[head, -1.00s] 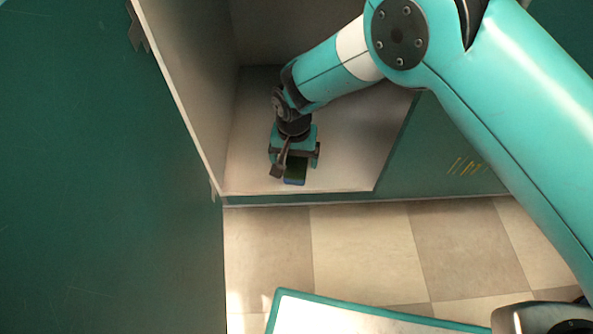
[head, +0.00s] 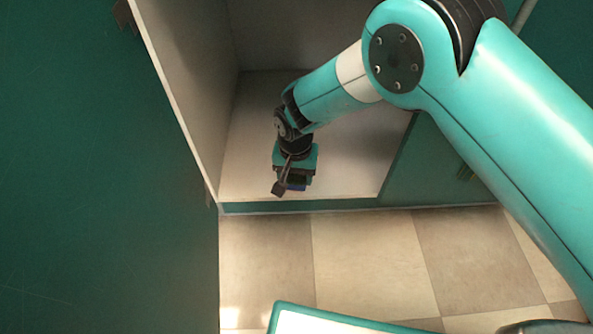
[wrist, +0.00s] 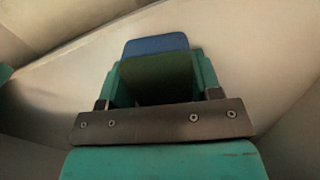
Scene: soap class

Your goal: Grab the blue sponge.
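The blue sponge (head: 295,188), blue with a dark green face, is inside the open cabinet near its front edge, mostly hidden under my gripper in the head view. In the wrist view the sponge (wrist: 155,46) sits between the two teal fingers, its blue end sticking out past them. My gripper (head: 291,184) points down into the cabinet. In the wrist view its fingers (wrist: 158,78) press close on both sides of the sponge with no clear gap. I cannot tell whether the sponge still touches the cabinet floor.
The pale cabinet floor (head: 350,160) is otherwise bare around the gripper.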

